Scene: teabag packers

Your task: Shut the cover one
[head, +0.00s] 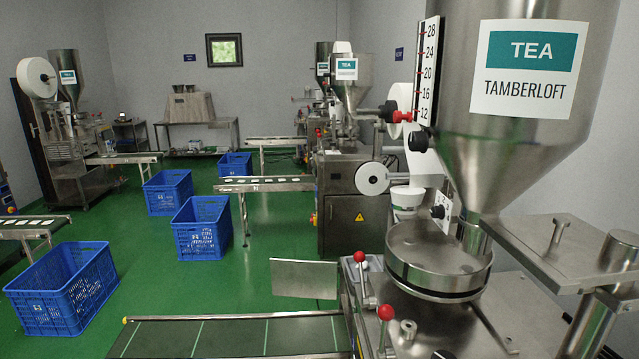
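The nearest packing machine fills the right side of the head view. A flat grey metal panel (304,279) juts out to the left from its side, above the green floor. It may be the cover, but I cannot tell for sure; its hinge side is partly hidden behind the machine's front parts. A round metal dish (440,257) sits under the steel hopper (540,70) with the TEA TAMBERLOFT label. Neither of my grippers shows in the view.
Two red-knobbed levers (386,313) stand on the near machine's top. A dark conveyor belt (235,338) runs left from it. Blue crates (202,228) stand on the green floor (160,270). Another packing machine (345,215) stands behind. Open floor lies left of the panel.

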